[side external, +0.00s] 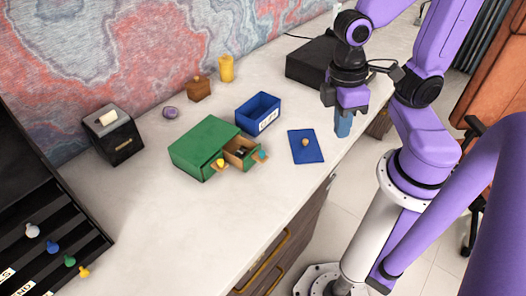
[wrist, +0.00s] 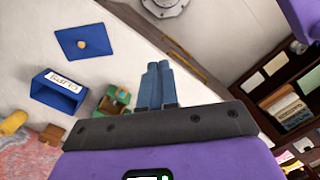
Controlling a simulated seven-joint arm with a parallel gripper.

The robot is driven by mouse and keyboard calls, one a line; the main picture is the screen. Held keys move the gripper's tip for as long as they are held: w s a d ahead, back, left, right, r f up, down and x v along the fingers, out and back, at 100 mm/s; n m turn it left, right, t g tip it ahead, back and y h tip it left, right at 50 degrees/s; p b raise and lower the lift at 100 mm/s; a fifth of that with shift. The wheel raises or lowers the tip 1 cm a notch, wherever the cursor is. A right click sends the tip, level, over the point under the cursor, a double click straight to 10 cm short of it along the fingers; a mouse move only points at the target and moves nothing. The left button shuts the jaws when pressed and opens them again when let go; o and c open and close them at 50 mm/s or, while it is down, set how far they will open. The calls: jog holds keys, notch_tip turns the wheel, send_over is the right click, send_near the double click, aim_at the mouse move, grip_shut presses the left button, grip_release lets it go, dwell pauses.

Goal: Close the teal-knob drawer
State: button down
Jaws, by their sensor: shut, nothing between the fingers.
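The green cabinet (side external: 204,142) stands on the white desk. Its drawer with the teal knob (side external: 263,155) is pulled out at the right side of the front, showing a wooden inside (side external: 239,152) with something dark in it. The yellow knob (side external: 220,163) is on the left side of the front. My gripper (side external: 343,130) has blue fingers, shut and empty, above the desk's right edge, well to the right of the drawer and apart from it. In the wrist view the fingers (wrist: 158,68) are together, and the cabinet (wrist: 106,105) shows partly beside them.
A blue labelled bin (side external: 259,111) stands behind the open drawer. A blue mat with a small knob (side external: 306,158) lies between cabinet and gripper. A black box (side external: 310,60), yellow cup (side external: 226,68) and wooden box (side external: 199,90) stand farther back. The desk before the cabinet is clear.

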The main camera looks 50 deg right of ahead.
jog(key=w+d+f+n+t+y, duration=0.2)
jog(key=d+f+n+y, duration=0.1)
jog(key=f+n+y, duration=0.2)
jog(key=w+d+f+n+t+y, duration=0.3)
jog(key=f+n+y, duration=0.3)
jog(key=f+n, duration=0.2)
jog(key=w+d+f+n+t+y, duration=0.2)
jog(key=d+f+n+y, duration=0.3)
jog(key=n, duration=0.5)
jog(key=shift+w+d+f+t+y, duration=0.15)
jog(key=shift+w+f+y, duration=0.1)
jog(key=shift+w+f, duration=0.25)
jog(key=shift+w+d+f+t+y, duration=0.15)
jog(key=shift+w+f+y, duration=0.1)
jog(key=shift+f, duration=0.45)
jog(key=shift+w+f+m+t, duration=0.1)
jog(key=shift+f+m+t, duration=0.2)
jog(key=shift+m+t, duration=0.55)
jog(key=shift+g, duration=0.25)
jog(key=x, duration=1)
jog(key=shift+f, duration=0.15)
jog(key=shift+w+a, duration=0.15)
jog(key=shift+w, duration=0.45)
jog(key=shift+w+a, duration=0.15)
jog(key=shift+w, duration=0.45)
jog(key=shift+w+a, duration=0.2)
jog(key=shift+w, duration=0.55)
